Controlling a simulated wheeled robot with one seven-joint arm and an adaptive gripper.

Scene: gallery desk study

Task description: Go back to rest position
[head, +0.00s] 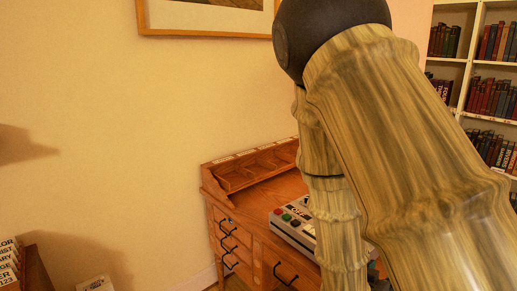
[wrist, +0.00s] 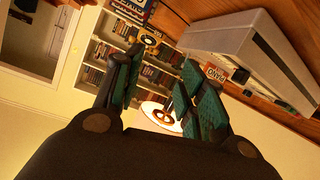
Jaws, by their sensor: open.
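My gripper (wrist: 152,100) shows in the wrist view with its two dark fingers with green pads spread apart. It is open, and nothing is between the pads. In the head view my arm crosses the right half of the picture and hides much of the desk; the gripper itself does not show there. The wooden desk (head: 262,195) stands against the wall with a raised organiser at its back and black-handled drawers. A grey device (head: 290,226) with coloured buttons lies on the desk top, partly hidden behind my arm.
White bookshelves (head: 461,72) with rows of books stand at the right; shelves also show in the wrist view (wrist: 112,52). A light grey box-like thing (wrist: 240,55) is close to the gripper's right. A framed picture (head: 205,34) hangs above. Books (head: 9,262) sit at the lower left.

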